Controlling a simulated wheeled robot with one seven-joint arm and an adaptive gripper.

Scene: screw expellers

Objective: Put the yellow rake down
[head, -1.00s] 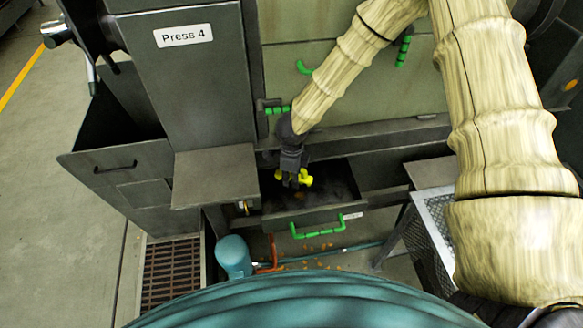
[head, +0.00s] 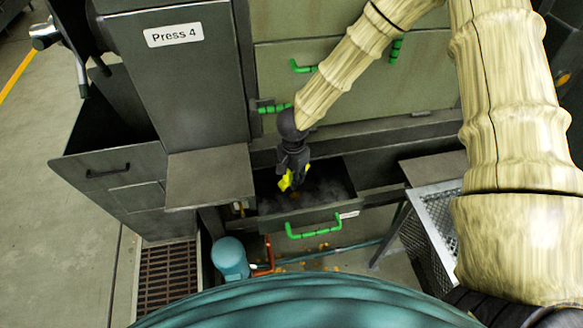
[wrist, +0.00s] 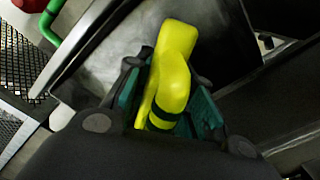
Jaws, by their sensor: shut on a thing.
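The yellow rake (head: 286,181) is in my gripper (head: 290,176), over the open drawer (head: 303,222) under Press 4. In the wrist view the yellow rake (wrist: 176,75) sits between the green-padded fingers of my gripper (wrist: 172,100), which are shut on it. Only a thick, bent yellow part with a dark band shows there; the rest is hidden or out of view. The drawer holds dark material with a hazy look. I cannot tell whether the rake touches it.
A dark flat shelf (head: 210,176) stands left of the drawer. The drawer front has a green handle (head: 314,230). A teal cylinder (head: 231,258) and orange scraps lie below. A mesh-sided stand (head: 430,225) is on the right, and a floor grate (head: 168,270) at lower left.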

